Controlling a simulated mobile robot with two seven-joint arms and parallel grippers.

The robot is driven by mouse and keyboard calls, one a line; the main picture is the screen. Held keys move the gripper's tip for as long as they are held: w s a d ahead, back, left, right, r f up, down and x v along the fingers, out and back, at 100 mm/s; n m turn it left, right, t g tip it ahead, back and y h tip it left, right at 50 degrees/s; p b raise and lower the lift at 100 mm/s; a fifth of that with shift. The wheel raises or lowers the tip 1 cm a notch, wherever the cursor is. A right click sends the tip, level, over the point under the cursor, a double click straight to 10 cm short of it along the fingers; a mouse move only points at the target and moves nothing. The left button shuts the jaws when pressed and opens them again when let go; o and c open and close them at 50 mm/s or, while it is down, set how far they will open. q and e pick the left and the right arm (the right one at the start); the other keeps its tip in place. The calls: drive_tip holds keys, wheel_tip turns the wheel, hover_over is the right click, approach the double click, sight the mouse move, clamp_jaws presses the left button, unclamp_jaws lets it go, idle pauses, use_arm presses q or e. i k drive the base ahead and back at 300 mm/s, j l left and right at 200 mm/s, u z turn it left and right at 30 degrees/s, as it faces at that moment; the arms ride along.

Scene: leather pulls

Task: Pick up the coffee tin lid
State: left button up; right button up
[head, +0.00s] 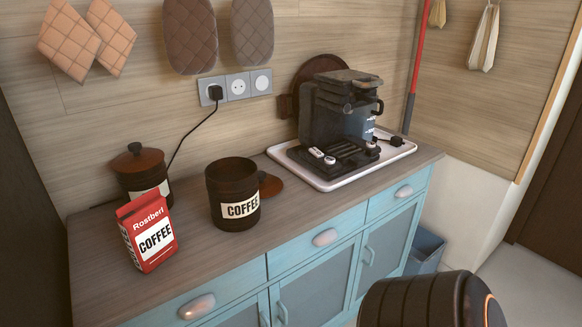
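An open dark brown coffee tin (234,208) with a "COFFEE" label stands upright on the wooden counter, and I see no lid on its top. A reddish-brown round lid (271,185) lies on the counter just behind and to the right of this tin, which partly hides it. A second dark tin (145,180) stands at the left with a knobbed lid (137,159) on it. Neither of my grippers is in view.
A red coffee packet (149,235) stands before the left tin. A coffee machine (341,120) stands on a white tray (325,186) at the right. A black cord (190,136) runs from the socket down behind the left tin. The counter's front left (115,291) is clear.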

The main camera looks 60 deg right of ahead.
sight(270, 186)
drive_tip(key=l+z, duration=0.1)
drive_tip(key=z, duration=1.4)
drive_tip(key=i+j, duration=0.05)
